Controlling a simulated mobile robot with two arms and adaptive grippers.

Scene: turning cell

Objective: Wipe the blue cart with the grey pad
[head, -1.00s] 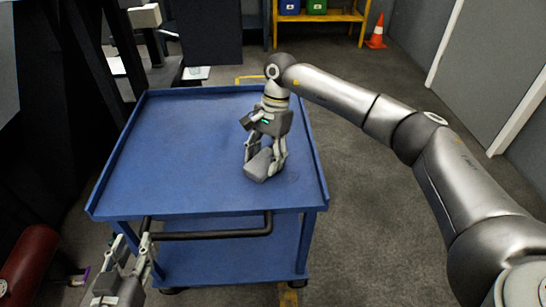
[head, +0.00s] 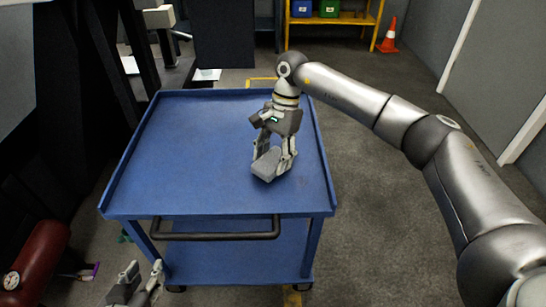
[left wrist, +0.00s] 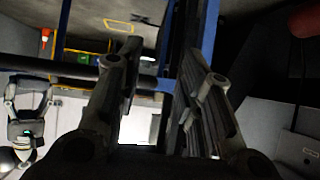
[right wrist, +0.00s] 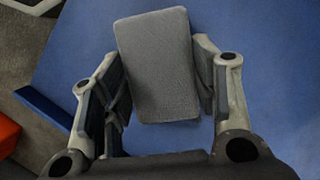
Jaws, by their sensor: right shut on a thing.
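The blue cart (head: 190,150) stands in front of me, its flat top bare apart from the pad and with low raised edges. The grey pad (head: 265,165) is at the right part of the top, appearing to rest on it. My right gripper (head: 274,158) is shut on the pad from above. In the right wrist view the pad (right wrist: 158,65) sits between the fingers, over blue surface. My left gripper (head: 144,270) is open and empty, below and left of the cart's black front handle (head: 215,235). Its spread fingers show in the left wrist view (left wrist: 160,75).
A red cylinder with a gauge (head: 38,258) lies at the lower left. Dark machine structure stands left of the cart. A yellow shelf with bins (head: 330,20) and an orange cone (head: 388,42) are at the back. Grey floor right of the cart is clear.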

